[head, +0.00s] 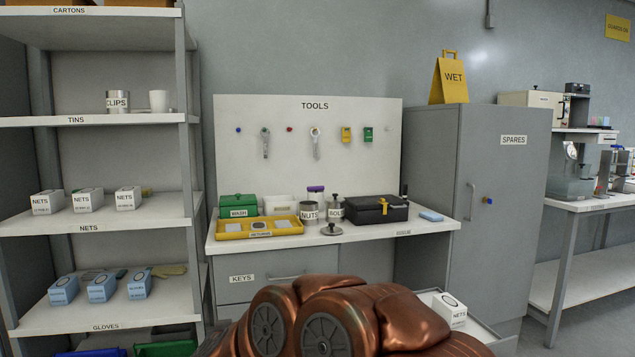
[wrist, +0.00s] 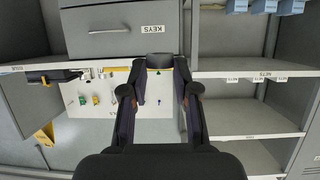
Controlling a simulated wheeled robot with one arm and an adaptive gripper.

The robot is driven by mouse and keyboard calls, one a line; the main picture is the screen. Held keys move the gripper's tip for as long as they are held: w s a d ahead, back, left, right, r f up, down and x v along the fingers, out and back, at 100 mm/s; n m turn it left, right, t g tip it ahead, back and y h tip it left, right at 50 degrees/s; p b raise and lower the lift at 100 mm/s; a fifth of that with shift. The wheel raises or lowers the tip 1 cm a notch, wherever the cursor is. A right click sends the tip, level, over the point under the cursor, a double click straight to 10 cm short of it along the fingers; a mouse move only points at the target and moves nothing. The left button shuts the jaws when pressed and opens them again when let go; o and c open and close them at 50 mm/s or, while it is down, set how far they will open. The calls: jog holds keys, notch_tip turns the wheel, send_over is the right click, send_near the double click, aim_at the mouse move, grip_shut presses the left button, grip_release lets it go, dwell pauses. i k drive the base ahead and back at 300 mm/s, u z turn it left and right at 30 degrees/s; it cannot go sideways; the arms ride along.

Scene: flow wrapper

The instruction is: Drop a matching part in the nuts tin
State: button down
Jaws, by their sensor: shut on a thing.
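The nuts tin (head: 309,213), a metal can labelled NUTS, stands on the bench in the head view. It has no lid on, and its inside is too small to make out. A loose round lid with a knob (head: 331,230) lies just in front of it to the right. In the wrist view my gripper (wrist: 159,68) is shut on a small dark grey part (wrist: 158,58) between its fingertips. I cannot tell what kind of part it is. My gripper does not show in the head view, where my copper-coloured arm fills the bottom middle.
A knobbed tin (head: 336,209) stands beside the nuts tin. A yellow tray (head: 230,235), a green box (head: 238,204) and a black toolbox (head: 377,209) crowd the bench (head: 400,233). Shelves (head: 95,227) stand left, a grey cabinet (head: 505,210) right. An open drawer with a white box (head: 449,310) is low right.

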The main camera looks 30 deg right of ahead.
aim_at(310, 220)
jog(key=u, duration=0.45)
jog(key=i, duration=1.25)
jog(key=z, duration=0.45)
